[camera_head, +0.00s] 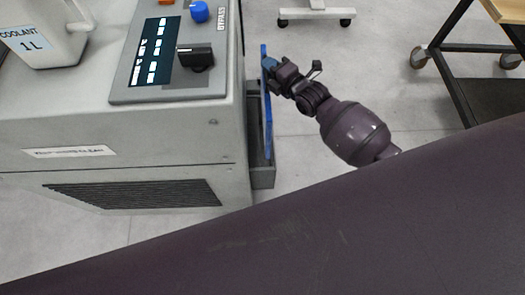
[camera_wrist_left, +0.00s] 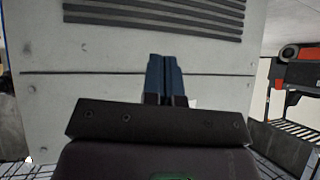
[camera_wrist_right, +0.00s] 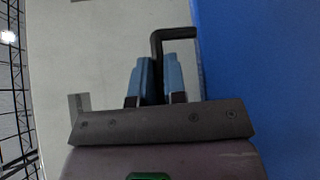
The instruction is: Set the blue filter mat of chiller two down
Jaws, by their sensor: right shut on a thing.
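The blue filter mat (camera_head: 267,115) shows as a thin upright sheet, seen nearly edge-on, beside the chiller's right side in the head view. It fills the right of the right wrist view (camera_wrist_right: 262,70). My right gripper (camera_head: 271,66) is at its upper part. In the right wrist view its fingers (camera_wrist_right: 154,82) are shut on a black bent handle (camera_wrist_right: 158,60) beside the mat. My left gripper (camera_wrist_left: 164,78) shows only in the left wrist view, with its fingers together and empty, in front of a pale panel. Whether the mat's lower edge touches anything is unclear.
The grey chiller (camera_head: 130,135) has a control panel (camera_head: 172,50) and a lower vent (camera_head: 135,194). A grey tray-like part (camera_head: 262,178) juts from its right side below the mat. A coolant jug (camera_head: 45,30) stands on top. A wheeled table (camera_head: 485,60) is at right; floor between is clear.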

